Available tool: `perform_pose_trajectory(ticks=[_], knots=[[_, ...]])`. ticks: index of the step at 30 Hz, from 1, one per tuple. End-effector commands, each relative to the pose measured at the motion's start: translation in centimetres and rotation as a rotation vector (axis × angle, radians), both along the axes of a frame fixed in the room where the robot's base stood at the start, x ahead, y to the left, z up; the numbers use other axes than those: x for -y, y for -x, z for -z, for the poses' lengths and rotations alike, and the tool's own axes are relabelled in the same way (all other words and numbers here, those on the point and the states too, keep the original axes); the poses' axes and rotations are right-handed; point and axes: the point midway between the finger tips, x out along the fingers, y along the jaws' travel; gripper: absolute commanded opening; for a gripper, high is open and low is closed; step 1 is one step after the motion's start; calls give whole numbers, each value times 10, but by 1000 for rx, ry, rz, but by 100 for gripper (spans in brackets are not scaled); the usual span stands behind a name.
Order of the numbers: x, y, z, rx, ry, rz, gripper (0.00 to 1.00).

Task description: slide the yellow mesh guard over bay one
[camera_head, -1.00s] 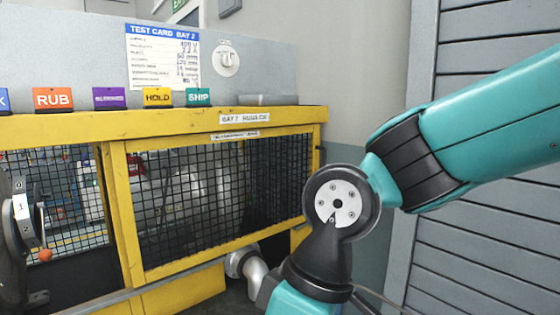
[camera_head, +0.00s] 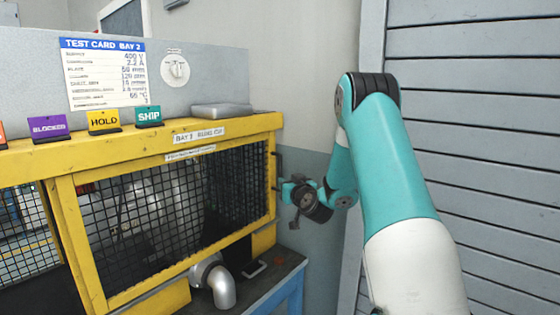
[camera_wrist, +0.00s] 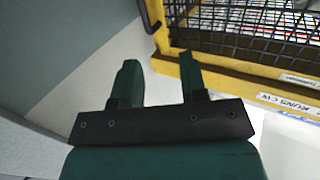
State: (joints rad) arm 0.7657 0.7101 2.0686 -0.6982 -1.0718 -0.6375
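My gripper (camera_head: 288,191) is beside that end, small in the head view. In the wrist view my gripper (camera_wrist: 160,72) has its two green fingers apart, with nothing seen between them. The dark handle (camera_wrist: 150,16) shows beyond the fingertips, at the guard's yellow corner. I see no clear contact between them.
A grey elbow pipe (camera_head: 222,287) sticks out below the guard, by a dark bench top (camera_head: 270,270). A grey flat box (camera_head: 221,110) and coloured signs such as HOLD (camera_head: 103,121) stand on the ledge. A grey slatted shutter (camera_head: 470,150) is at the right.

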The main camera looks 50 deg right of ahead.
Motion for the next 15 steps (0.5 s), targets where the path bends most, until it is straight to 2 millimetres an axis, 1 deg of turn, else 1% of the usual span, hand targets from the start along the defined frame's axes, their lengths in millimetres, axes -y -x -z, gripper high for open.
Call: perform_pose_trajectory(ticks=[1, 3, 5, 10, 15], knots=[[12, 5, 1, 11, 10, 33, 39], [21, 6, 0, 22, 20, 57, 39], [25, 3, -1, 24, 24, 62, 39], [36, -21, -5, 24, 23, 57, 39], [53, -54, -4, 23, 24, 56, 39]])
